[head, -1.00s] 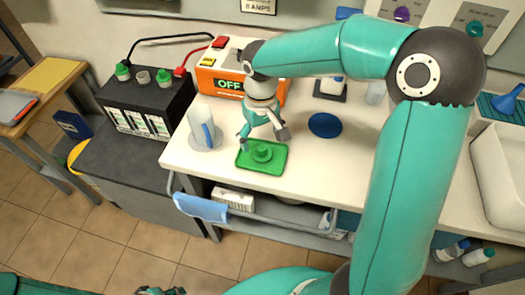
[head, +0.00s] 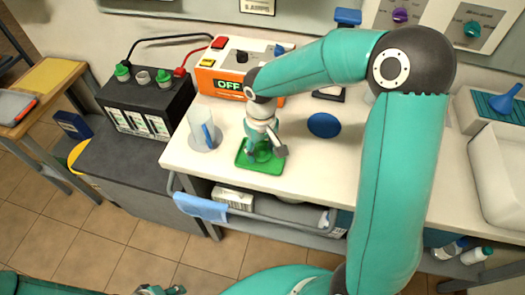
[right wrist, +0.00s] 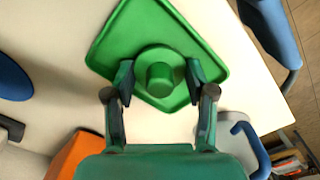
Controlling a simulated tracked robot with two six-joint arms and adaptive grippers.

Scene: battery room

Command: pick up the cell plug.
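The cell plug (right wrist: 160,77) is a green round piece with a raised knob, lying on the green tray (right wrist: 211,48). In the head view the cell plug (head: 262,156) is partly hidden by my right gripper. My right gripper (right wrist: 160,74) is open, with one finger on each side of the plug; whether the fingers touch it I cannot tell. In the head view the right gripper (head: 265,151) points down at the tray (head: 272,169). My left gripper (head: 162,291) is only partly in view at the bottom edge, and its finger state is unclear.
A clear jug with a blue handle (head: 205,131) stands just left of the tray. A blue disc (head: 323,125) lies to the right. The orange charger (head: 222,86) reading OFF is behind. A black battery (head: 146,104) stands further left. The table's front edge is close to the tray.

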